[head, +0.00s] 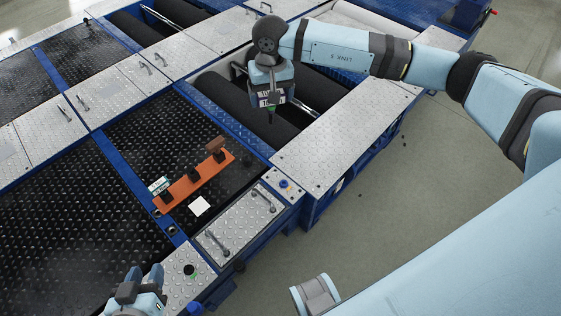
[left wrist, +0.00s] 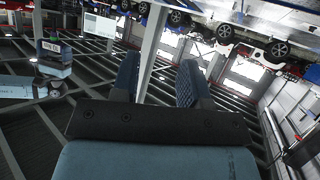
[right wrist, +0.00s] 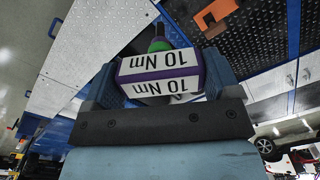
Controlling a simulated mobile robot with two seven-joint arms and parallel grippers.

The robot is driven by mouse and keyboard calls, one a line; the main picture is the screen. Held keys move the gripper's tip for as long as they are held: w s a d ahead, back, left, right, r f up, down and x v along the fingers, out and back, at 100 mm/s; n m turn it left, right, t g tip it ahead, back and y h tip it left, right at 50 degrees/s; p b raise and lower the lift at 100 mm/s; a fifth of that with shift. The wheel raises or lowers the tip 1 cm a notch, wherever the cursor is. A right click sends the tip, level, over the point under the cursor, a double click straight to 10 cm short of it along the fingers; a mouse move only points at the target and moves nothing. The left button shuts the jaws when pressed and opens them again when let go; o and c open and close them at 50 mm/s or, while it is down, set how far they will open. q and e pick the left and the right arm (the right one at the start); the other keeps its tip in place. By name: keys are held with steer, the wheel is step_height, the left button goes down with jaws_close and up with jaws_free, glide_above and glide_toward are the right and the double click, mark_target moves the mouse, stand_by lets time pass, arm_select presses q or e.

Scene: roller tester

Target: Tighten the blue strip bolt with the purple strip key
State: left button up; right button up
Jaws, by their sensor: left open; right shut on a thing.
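The purple strip key (right wrist: 157,75), a block with white "10 Nm" labels and a purple strip, is held between the fingers of my right gripper (right wrist: 160,88). In the head view my right gripper (head: 270,88) holds the key (head: 271,101) over the dark rollers, with its shaft pointing down. A blue-marked bolt (head: 284,184) sits on the small metal plate at the right edge of the tester, below and apart from the key. My left gripper (head: 140,288) is open and empty at the bottom left; its spread fingers show in the left wrist view (left wrist: 160,88).
An orange rack (head: 185,188) with several dark slots lies on the black plate, holding a labelled key (head: 158,187) and a brown block (head: 215,145). A white card (head: 200,206) lies beside it. A green-marked bolt (head: 189,269) is near my left gripper. Handles (head: 217,242) stick up from the covers.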

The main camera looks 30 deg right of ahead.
arm_select(q)
steer(key=d+r+t+h+b, duration=0.1)
steer(key=b, duration=0.4)
steer(key=d+r+t+h+b, duration=0.1)
steer(key=d+h+b, duration=0.1)
steer(key=b, duration=0.3)
steer(key=w+d+r+t+h+b, duration=0.1)
steer(key=b, duration=0.4)
steer(key=shift+d+r+m+t+h, duration=0.1)
steer(key=shift+d+m+t+h, duration=0.2)
steer(key=shift+d+m+t, duration=0.1)
arm_select(e)
steer(key=d+f+m, duration=0.2)
steer(key=f+m, duration=0.1)
steer(key=f, duration=1.2)
steer(key=w+d+f+m, duration=0.1)
steer(key=f+m, duration=0.3)
steer(key=f, duration=1.1)
steer(key=shift+d, duration=0.85)
steer(key=shift+f, duration=0.1)
